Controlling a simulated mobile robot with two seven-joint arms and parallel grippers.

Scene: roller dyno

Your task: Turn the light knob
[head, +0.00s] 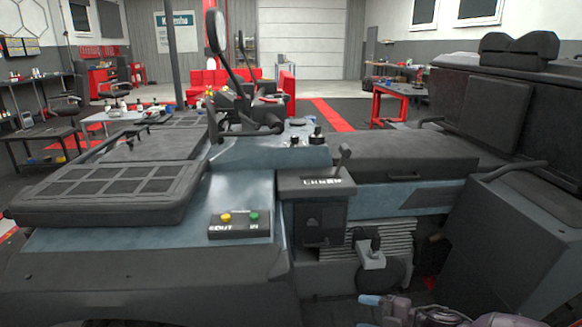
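Small dark knobs stand on the blue-grey console of the vehicle. One black knob (317,135) is at the right, and a smaller one (294,140) is to its left. I cannot read any label that tells which is the light knob. My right gripper (371,311) is at the bottom edge, right of the middle, partly cut off. Light blue tips show there. It is well below the console and touches no knob. Whether it is open or shut is unclear. My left gripper is not in view.
A button box (239,224) with a yellow and a green button sits on the near panel. A lever housing (316,183) and a grey plug (371,254) are below the console. A steering wheel (247,130) and mirror (215,30) stand behind. A seat (400,155) is at right.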

